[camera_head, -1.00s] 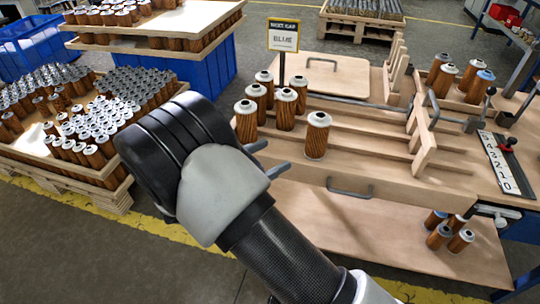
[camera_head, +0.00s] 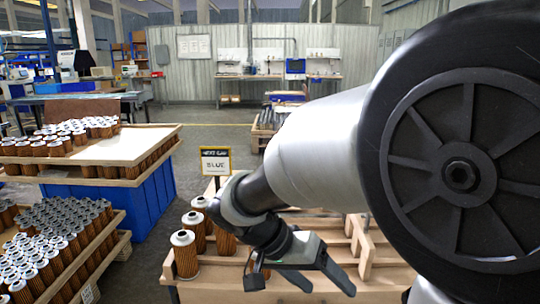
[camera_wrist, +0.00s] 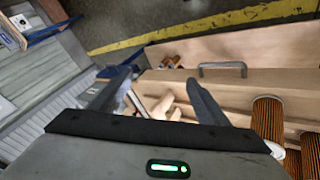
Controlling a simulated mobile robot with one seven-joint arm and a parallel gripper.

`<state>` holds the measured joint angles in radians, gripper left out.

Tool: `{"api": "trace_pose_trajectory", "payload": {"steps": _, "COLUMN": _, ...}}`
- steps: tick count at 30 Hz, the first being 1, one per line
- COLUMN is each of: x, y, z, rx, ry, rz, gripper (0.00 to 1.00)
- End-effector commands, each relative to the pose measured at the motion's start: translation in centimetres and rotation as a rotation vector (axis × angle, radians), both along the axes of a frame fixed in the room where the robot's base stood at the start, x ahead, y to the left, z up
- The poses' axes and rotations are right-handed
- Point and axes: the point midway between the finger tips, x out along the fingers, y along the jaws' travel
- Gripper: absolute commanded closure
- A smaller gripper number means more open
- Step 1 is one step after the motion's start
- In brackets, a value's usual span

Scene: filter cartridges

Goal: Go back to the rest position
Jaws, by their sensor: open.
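My gripper (camera_head: 297,284) is in the head view, low and right of the centre, with its fingers apart and nothing between them. In the wrist view my gripper (camera_wrist: 160,90) also shows two spread fingers over the wooden tray and floor. Brown pleated filter cartridges with pale caps (camera_head: 185,255) stand in the wooden rack to the left of my gripper. Two cartridges (camera_wrist: 268,118) show at the right of the wrist view, apart from the fingers. My arm hides much of the rack in the head view.
Pallets crowded with cartridges (camera_head: 45,245) and a blue bin (camera_head: 140,205) are at the left. A wooden drawer front with a grey handle (camera_wrist: 222,68) lies beyond my fingers. A yellow floor line (camera_wrist: 200,27) crosses behind.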

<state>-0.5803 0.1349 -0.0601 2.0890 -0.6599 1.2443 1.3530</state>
Motion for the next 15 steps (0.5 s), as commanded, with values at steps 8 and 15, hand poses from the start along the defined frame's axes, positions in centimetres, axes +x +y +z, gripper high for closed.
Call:
{"api": "trace_pose_trajectory", "payload": {"steps": 8, "x": -7.1, "y": -3.8, "z": 3.7, "rx": 0.379, "ry": 0.052, "rz": 0.246, "gripper": 0.31}}
{"api": "trace_pose_trajectory", "payload": {"steps": 15, "x": -9.9, "y": -4.0, "z": 5.5, "rx": 0.48, "ry": -0.06, "rz": 0.459, "gripper": 0.31}}
